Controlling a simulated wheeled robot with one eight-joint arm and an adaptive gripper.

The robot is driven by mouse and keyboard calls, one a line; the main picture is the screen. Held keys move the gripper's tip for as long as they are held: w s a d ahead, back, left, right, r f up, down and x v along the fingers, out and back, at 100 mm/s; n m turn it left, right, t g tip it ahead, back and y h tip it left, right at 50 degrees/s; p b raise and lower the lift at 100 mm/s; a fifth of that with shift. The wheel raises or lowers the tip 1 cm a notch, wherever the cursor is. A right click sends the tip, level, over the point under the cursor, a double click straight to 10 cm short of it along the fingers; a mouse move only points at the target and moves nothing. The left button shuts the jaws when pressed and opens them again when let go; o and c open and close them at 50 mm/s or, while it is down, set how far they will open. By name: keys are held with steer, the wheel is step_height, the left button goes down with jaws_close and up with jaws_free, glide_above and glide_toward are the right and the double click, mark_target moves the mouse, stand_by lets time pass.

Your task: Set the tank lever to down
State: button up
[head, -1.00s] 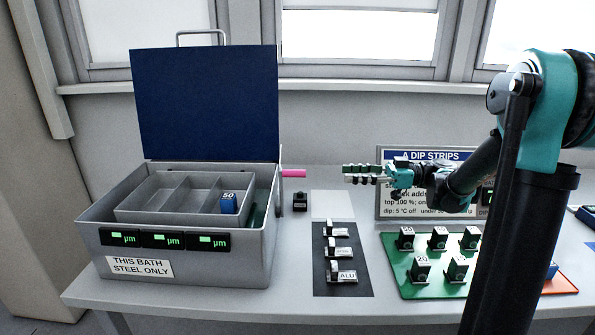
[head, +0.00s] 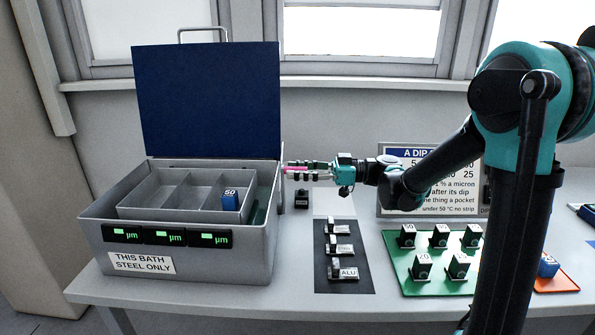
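The tank (head: 190,257) is a grey box at the left with its dark blue lid (head: 208,103) raised. Its lever (head: 295,168) is a pink bar sticking out to the right from the tank's right wall, near the rim, roughly level. My gripper (head: 300,170) reaches in from the right, with one finger above and one below the lever. The fingers look apart, with the lever between them. They hide part of the lever, and I cannot tell whether either finger touches it.
A small black block (head: 302,199) stands below the gripper. A dark mat (head: 344,257) with several labelled pieces lies right of the tank. A green tray (head: 408,275) of black blocks and a sign (head: 398,208) are further right. A blue block (head: 229,201) sits in the tank.

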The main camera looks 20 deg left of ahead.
jaws_close()
stand_by(0.3)
steer(key=shift+s, duration=0.15)
